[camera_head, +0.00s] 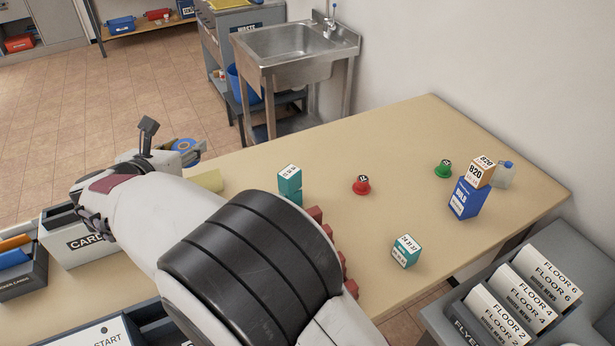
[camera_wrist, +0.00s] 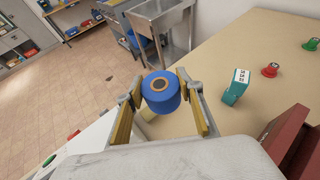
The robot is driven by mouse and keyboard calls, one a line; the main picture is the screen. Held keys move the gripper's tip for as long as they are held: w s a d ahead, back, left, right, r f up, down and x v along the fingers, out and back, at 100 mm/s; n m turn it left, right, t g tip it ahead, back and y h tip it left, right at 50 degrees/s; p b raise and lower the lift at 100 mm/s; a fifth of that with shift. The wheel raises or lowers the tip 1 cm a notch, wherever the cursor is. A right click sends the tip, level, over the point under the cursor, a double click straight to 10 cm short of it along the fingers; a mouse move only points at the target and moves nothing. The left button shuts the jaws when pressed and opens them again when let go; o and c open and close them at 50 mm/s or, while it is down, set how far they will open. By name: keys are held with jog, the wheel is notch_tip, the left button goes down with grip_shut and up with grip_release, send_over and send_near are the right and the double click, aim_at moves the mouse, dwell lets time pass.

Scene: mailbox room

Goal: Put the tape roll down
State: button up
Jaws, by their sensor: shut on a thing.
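The tape roll (camera_wrist: 161,92) is blue with an orange-brown core. My gripper (camera_wrist: 160,88) is shut on it, one finger on each side, in the wrist view. In the head view the blue roll (camera_head: 184,145) shows partly at my gripper (camera_head: 185,153), at the far left edge of the table (camera_head: 390,150). It looks held above the table edge; the exact height I cannot tell. A yellowish pad (camera_head: 208,180) lies on the table just right of my gripper.
Teal boxes (camera_head: 289,180) (camera_head: 405,251), a red stamp (camera_head: 361,185), a green stamp (camera_head: 443,169) and a blue box (camera_head: 465,198) stand on the table. Red blocks (camera_head: 327,230) are partly behind my arm. A steel sink (camera_head: 295,45) stands behind. The table's middle has free room.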

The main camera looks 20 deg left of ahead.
jog(key=r, duration=0.7)
jog(key=shift+w+d+r, duration=0.1)
jog(key=shift+w+r, duration=0.1)
jog(key=shift+r, duration=0.15)
jog(key=w+d+n+y, duration=0.1)
jog(key=w+d+y, duration=0.1)
jog(key=w, duration=0.7)
jog(key=n+g+y, duration=0.4)
jog(key=n+y, duration=0.1)
jog(key=n, duration=0.1)
send_over(313, 178)
notch_tip(313, 178, down, 19)
jog(key=shift+f, duration=3.1)
jog(key=shift+d+f, duration=0.1)
jog(key=shift+f, duration=1.75)
